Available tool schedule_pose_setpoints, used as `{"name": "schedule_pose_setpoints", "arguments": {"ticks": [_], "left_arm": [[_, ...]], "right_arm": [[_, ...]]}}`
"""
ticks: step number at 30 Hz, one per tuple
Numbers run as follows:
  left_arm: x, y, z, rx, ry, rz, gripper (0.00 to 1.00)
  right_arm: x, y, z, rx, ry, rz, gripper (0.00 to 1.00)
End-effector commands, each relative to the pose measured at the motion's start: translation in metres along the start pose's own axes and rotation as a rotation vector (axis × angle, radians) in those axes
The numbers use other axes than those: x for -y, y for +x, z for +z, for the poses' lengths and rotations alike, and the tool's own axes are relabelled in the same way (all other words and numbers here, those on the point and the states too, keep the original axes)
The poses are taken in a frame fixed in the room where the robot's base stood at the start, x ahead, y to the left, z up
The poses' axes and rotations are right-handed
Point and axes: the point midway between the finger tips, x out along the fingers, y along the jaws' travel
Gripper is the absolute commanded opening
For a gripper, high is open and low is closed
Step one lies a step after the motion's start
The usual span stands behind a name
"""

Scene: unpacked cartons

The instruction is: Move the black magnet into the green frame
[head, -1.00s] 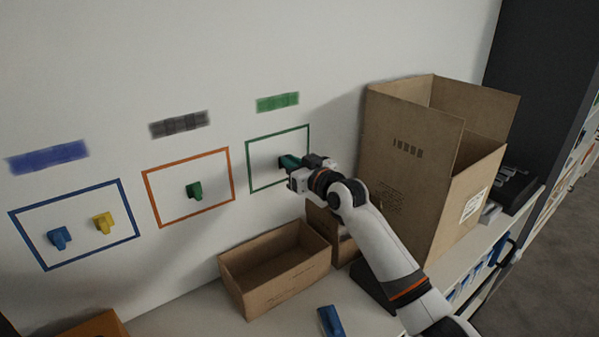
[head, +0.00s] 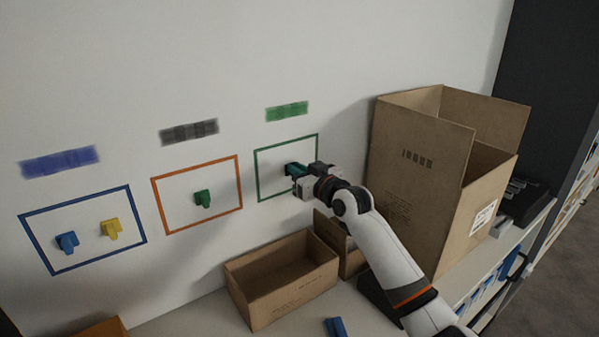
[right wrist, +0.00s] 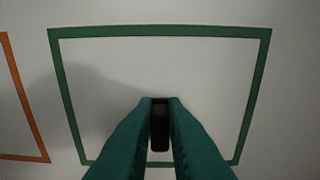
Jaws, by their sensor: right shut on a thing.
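The green frame (head: 258,176) is an outline on the white wall, right of the orange frame; it also fills much of the right wrist view (right wrist: 160,32). My right gripper (head: 294,168) is at the lower right part of the green frame. In the right wrist view its teal fingers (right wrist: 160,125) are shut on the black magnet (right wrist: 160,128), a narrow dark block between them. The magnet appears inside the green outline, near its lower edge. Whether it touches the wall cannot be told. In the head view the fingers mostly hide the magnet. My left gripper is not in view.
The orange frame (head: 155,192) holds a green magnet (head: 202,199). The blue frame (head: 35,243) holds a blue magnet (head: 67,242) and a yellow one (head: 110,229). Open cartons stand on the shelf below, one small (head: 290,300) and one tall (head: 415,165) close right of my arm.

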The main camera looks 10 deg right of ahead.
Motion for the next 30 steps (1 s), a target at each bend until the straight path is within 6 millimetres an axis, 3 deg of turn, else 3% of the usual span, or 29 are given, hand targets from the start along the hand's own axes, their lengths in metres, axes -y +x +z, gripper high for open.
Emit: {"name": "schedule_pose_setpoints", "arguments": {"ticks": [5, 6, 10, 17, 21, 30], "left_arm": [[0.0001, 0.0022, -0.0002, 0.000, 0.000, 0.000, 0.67], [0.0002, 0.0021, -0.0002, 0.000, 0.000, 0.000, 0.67], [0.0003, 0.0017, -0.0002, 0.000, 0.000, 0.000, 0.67], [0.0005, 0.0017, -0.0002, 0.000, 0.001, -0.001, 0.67], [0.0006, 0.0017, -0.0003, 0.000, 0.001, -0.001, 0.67], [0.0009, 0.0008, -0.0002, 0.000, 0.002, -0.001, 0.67]], "right_arm": [[-0.0004, 0.0029, 0.0006, 0.002, 0.000, 0.001, 0.00], [-0.0004, 0.0033, 0.0009, 0.002, 0.000, 0.001, 0.13], [-0.0003, 0.0030, 0.0009, 0.001, 0.000, 0.001, 0.34], [-0.0002, 0.0029, 0.0005, 0.001, 0.000, 0.000, 0.39], [-0.0002, 0.0029, 0.0004, 0.000, 0.000, 0.000, 0.61], [0.0000, 0.0020, 0.0006, 0.000, 0.000, 0.000, 0.62]]}}
